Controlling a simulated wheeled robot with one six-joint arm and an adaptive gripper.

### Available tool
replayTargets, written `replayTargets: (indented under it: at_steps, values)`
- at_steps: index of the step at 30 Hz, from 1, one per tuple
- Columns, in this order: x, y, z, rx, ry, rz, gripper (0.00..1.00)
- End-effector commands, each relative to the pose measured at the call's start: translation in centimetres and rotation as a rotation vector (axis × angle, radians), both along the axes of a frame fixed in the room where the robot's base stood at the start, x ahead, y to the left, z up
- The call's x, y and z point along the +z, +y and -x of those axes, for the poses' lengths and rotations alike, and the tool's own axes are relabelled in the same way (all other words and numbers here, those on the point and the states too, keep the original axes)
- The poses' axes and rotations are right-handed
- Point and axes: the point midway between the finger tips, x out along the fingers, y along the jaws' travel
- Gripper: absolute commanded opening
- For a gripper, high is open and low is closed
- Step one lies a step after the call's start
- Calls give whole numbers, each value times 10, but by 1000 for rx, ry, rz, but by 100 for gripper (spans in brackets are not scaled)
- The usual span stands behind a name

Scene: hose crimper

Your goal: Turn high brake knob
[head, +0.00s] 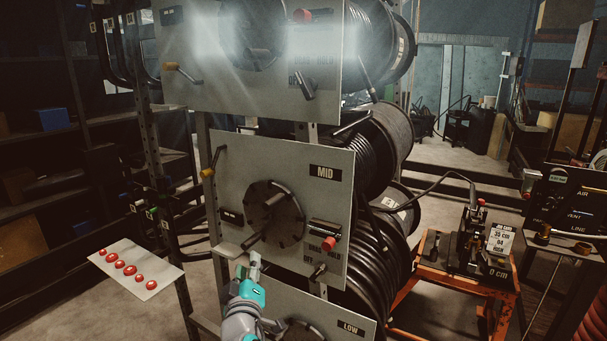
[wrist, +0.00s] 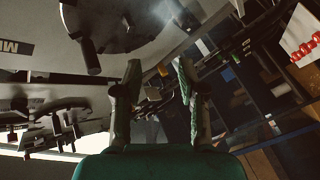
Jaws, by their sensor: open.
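The high panel (head: 225,92) is the top grey plate of the reel stand in the head view. Its brake knob (head: 304,86) is a small dark lever at the panel's lower right, by a partly legible OFF/HOLD label. My gripper (head: 251,264) is well below and left of that knob, in front of the lower left part of the MID panel (head: 325,205). In the wrist view my gripper (wrist: 158,70) is open with nothing between its fingers. The high brake knob cannot be made out in the wrist view.
The MID panel's hub crank (head: 265,232) sticks out near my gripper, with a similar small knob (head: 318,272) at its lower right. A yellow-handled lever (head: 208,172) juts from its left edge. A white plate with several red buttons (head: 136,268) is at left.

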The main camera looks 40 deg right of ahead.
Motion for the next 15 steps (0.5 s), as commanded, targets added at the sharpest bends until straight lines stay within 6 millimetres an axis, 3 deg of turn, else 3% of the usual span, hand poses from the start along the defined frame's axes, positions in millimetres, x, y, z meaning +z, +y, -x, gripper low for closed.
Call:
replayTargets:
  at_steps: [1, 7, 15]
  values:
    - [23, -4, -8, -28, -17, 5, 41]
    - [100, -21, -26, -157, -57, 12, 41]
    - [210, -41, -27, -335, -115, -21, 41]
